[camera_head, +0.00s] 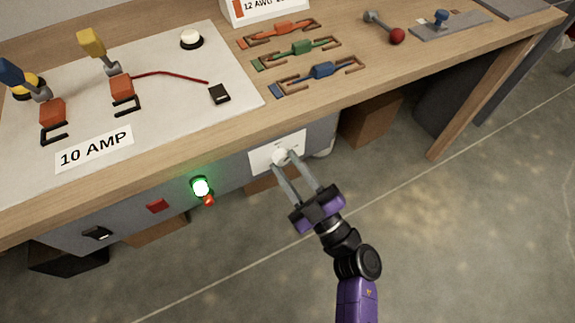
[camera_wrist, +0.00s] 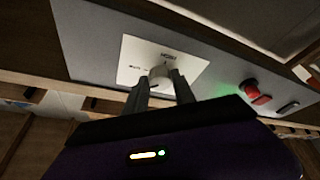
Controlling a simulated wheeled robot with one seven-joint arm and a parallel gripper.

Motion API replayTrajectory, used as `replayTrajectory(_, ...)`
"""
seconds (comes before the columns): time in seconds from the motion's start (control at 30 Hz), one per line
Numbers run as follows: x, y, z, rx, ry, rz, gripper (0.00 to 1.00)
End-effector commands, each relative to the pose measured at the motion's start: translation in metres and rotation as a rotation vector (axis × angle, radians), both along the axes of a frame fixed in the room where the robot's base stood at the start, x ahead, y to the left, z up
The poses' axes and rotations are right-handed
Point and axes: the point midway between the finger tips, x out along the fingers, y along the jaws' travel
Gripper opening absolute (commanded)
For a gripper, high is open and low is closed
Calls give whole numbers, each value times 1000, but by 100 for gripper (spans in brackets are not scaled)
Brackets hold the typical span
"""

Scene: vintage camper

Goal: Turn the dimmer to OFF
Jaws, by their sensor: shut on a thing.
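The knob's pointer and exact setting cannot be made out.
A lit green lamp (camera_head: 201,187), a red square button (camera_head: 158,205) and a black switch (camera_head: 97,233) are on the same panel, left of the dimmer. The wooden bench top (camera_head: 225,128) overhangs just above. Open floor lies in front.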

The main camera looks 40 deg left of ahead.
Motion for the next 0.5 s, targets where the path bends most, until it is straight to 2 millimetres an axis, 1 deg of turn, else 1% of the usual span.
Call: replayTrajectory(0.5, 5, -2, 6, -184, -445, 0, 0)
